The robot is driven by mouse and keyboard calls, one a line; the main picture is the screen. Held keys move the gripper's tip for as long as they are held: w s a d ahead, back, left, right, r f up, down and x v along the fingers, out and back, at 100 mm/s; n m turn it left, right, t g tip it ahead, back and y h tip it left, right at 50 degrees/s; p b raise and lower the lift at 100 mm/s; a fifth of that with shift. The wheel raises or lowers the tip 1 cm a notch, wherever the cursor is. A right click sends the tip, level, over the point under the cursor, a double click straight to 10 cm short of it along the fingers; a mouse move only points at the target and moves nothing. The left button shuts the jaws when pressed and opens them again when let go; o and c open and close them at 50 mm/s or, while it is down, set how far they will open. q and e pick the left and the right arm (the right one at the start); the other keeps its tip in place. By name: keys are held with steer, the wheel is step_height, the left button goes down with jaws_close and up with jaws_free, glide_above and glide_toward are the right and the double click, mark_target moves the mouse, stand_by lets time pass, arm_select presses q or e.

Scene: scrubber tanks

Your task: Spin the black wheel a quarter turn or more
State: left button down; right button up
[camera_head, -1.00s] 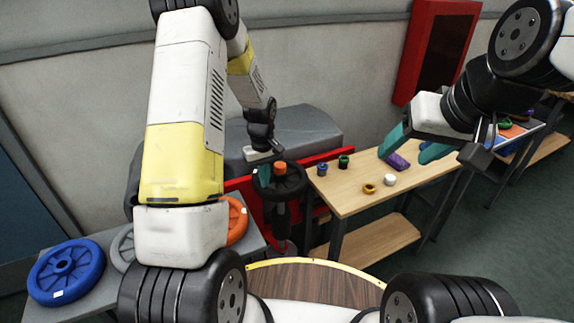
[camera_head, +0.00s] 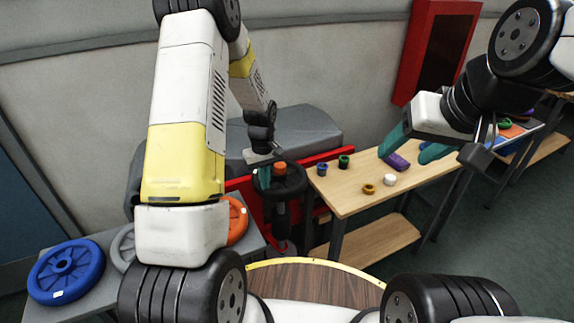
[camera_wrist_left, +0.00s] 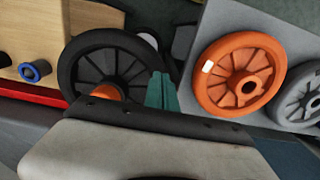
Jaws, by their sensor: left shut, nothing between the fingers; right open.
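The black wheel (camera_head: 291,184) is mounted flat on a post, with an orange hub cap (camera_head: 280,169) at its middle. In the left wrist view the black wheel (camera_wrist_left: 130,62) shows its spokes, with the orange cap (camera_wrist_left: 106,92) partly cut off by my gripper body. My left gripper (camera_head: 264,178) is shut and empty, its teal fingers pointing down at the left part of the wheel. In the left wrist view the shut fingers (camera_wrist_left: 162,92) overlap the wheel's rim; contact is unclear. My right gripper (camera_head: 410,152) is open over the wooden table, away from the wheel.
A wooden table (camera_head: 350,203) right of the wheel holds small rings and a purple piece (camera_head: 398,162). A grey bench at left holds a blue wheel (camera_head: 67,271), a grey wheel (camera_head: 124,247) and an orange wheel (camera_head: 237,220). A red frame (camera_head: 335,153) stands behind.

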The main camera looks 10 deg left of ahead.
mark_target(278, 191)
arm_select(q)
steer(key=shift+f, duration=0.2)
steer(key=shift+s+d+r, duration=0.1)
steer(key=shift+s+d, duration=0.1)
steer(key=shift+d, duration=0.35)
steer(key=shift+s+d+r, duration=0.1)
steer(key=shift+s+d, duration=0.05)
steer(key=shift+d, duration=0.35)
steer(key=shift+d, duration=0.1)
steer(key=shift+d+f, duration=0.1)
steer(key=shift+d, duration=0.9)
